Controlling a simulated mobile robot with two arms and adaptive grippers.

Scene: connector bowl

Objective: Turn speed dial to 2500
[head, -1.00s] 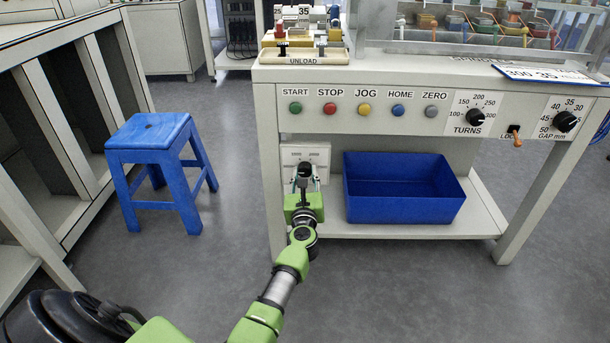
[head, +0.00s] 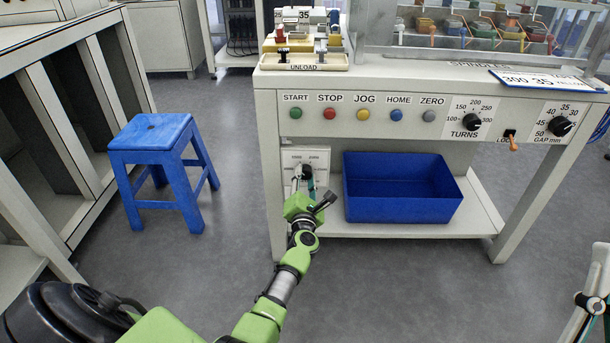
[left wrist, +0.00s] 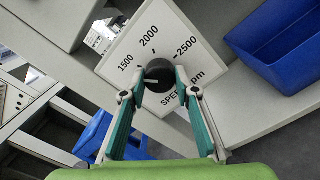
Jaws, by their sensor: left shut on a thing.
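The speed dial (left wrist: 158,75) is a black round knob on a white plate (left wrist: 137,40) marked 1500, 2000 and 2500. In the left wrist view the plate looks tilted. My left gripper (left wrist: 159,92) has one finger on each side of the knob and is shut on it. A pale mark shows on the knob's left part; its exact reading is hard to tell. In the head view the dial (head: 306,172) is partly hidden behind my left gripper (head: 306,183). Part of what looks like my right gripper (head: 592,303) shows at the right edge, its fingertips unclear.
A blue bin (head: 400,212) stands on the shelf close to the right of the dial plate. The bench front above has a row of buttons, a turns knob (head: 472,122) and a gap knob (head: 560,126). A blue stool (head: 150,135) stands left on open floor.

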